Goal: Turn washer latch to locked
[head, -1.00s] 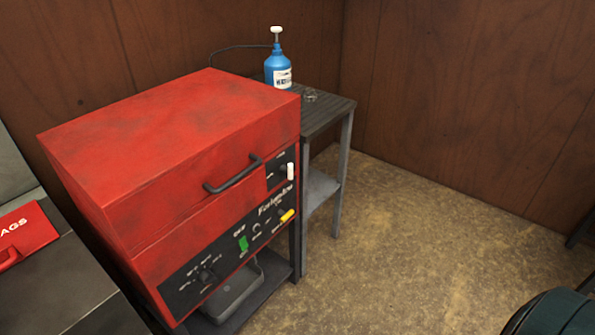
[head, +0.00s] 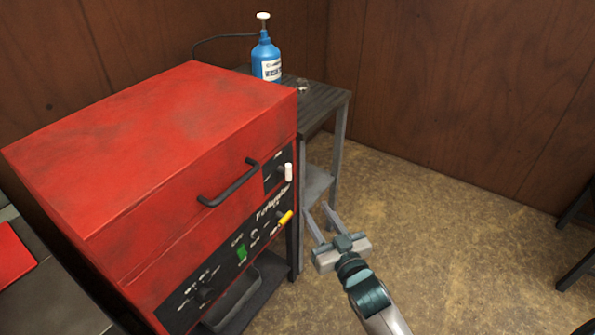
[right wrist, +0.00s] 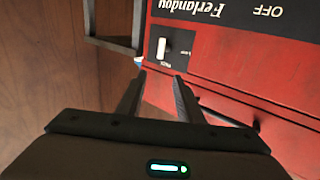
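The washer (head: 150,140) is a red box with a dark handle (head: 228,186) on its front. A white latch (head: 288,172) stands about upright on a small black panel at the front's upper right. The latch also shows in the right wrist view (right wrist: 162,48), where the washer appears upside down; its small labels are too blurred to read. My right gripper (head: 316,209) is open and empty, to the right of the washer front and lower in the head view than the latch. In the right wrist view its fingertips (right wrist: 159,75) point toward the latch, apart from it. My left gripper is out of view.
A yellow knob (head: 285,218) and a green switch (head: 241,252) sit on the lower panel. A grey side table (head: 325,101) behind the washer holds a blue bottle (head: 266,58). Open floor (head: 440,220) lies to the right.

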